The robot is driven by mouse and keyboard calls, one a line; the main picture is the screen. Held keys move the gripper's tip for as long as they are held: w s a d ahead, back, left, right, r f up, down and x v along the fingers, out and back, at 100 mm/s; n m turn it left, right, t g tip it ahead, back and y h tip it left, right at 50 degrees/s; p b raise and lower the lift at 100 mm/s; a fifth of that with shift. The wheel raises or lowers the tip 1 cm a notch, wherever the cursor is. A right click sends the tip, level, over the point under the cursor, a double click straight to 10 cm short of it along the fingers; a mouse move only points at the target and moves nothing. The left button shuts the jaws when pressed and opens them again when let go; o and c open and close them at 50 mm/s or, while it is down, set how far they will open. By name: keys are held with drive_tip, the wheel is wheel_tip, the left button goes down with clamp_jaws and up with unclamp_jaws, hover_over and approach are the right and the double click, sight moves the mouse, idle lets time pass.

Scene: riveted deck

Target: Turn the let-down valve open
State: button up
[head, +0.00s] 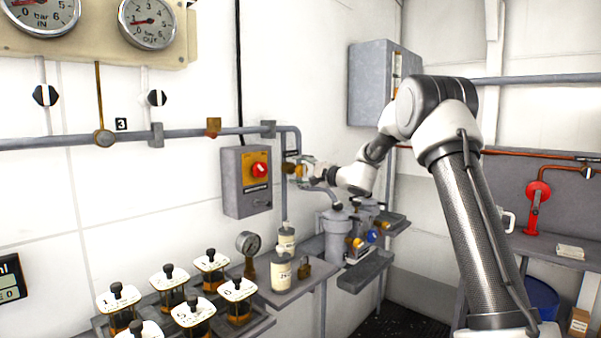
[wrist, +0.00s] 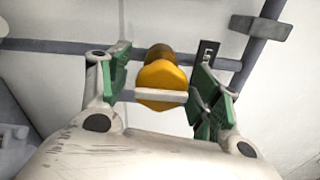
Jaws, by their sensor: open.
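A yellow-orange valve knob (wrist: 163,76) with a pale bar across its front sits on the grey pipe in the wrist view. It is probably the let-down valve; I read no name on it. In the head view it is a small orange spot (head: 289,169) right of the grey switch box, partly hidden by my gripper. My gripper (head: 305,170) is open, its green-padded fingers (wrist: 160,85) on either side of the knob. The left pad is near the bar's left end and the right pad near its right end; I cannot tell whether they touch.
The grey switch box (head: 233,190) with a red knob (head: 260,170) stands close left of my gripper. Several capped sample jars (head: 195,312) fill the shelf at front left.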

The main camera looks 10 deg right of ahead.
drive_tip(key=v, duration=1.2)
